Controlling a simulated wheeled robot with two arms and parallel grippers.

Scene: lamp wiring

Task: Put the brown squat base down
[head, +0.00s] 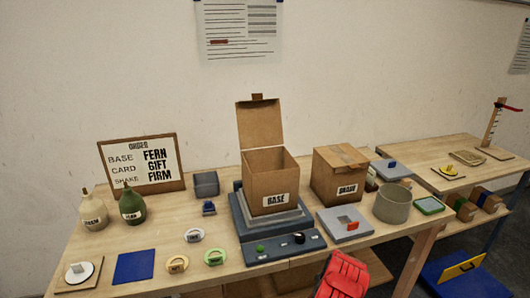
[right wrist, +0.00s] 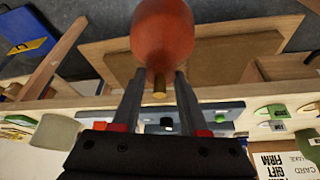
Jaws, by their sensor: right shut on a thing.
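My right gripper (right wrist: 158,92) is in the right wrist view, its two dark fingers shut on the brown squat base (right wrist: 163,38). The base is reddish brown and rounded, with a short brass-coloured stub pointing toward the gripper's palm. It shows beyond the fingertips, in front of the workbench's edge and a brown board; its far end is cut off by the frame. In the head view the held base does not show. My left gripper is in neither view.
An open cardboard box (head: 271,182) labelled BASE stands on a dark grey stand (head: 247,228). A closed box (head: 338,178) is right of it. Cream (head: 92,217) and green (head: 131,207) bottle-shaped bases stand at the left. A blue mat (head: 134,267) lies clear near the front.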

